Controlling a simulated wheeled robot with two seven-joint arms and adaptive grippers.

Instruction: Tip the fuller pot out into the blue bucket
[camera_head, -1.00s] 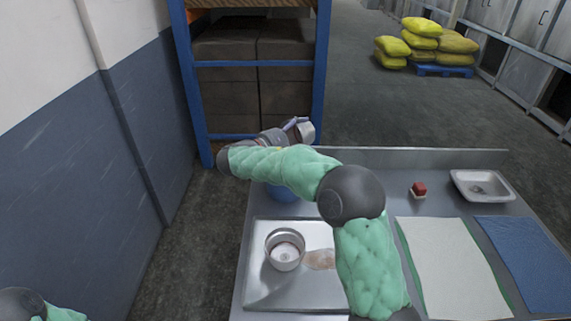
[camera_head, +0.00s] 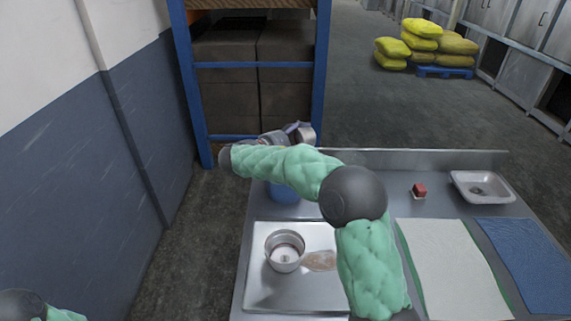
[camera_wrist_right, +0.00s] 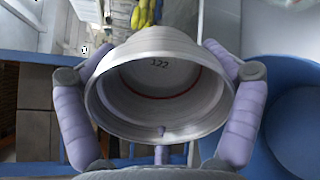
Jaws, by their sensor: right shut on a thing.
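My right gripper (camera_head: 299,129) is shut on a metal pot (camera_head: 307,134), up beyond the far edge of the table. In the right wrist view the pot (camera_wrist_right: 160,90) sits between the purple fingers, its hollow side towards the camera. A red ring and the number 122 show inside it, and I see no contents there. The blue bucket (camera_head: 284,194) stands at the back left of the table, partly hidden by my right arm; it also shows at the right of the wrist view (camera_wrist_right: 291,125). A second metal pot (camera_head: 285,262) stands upright on a tray with something pale inside.
The tray (camera_head: 262,293) has a brownish patch (camera_head: 320,260) beside the second pot. A blue-framed rack (camera_head: 323,60) stands behind.

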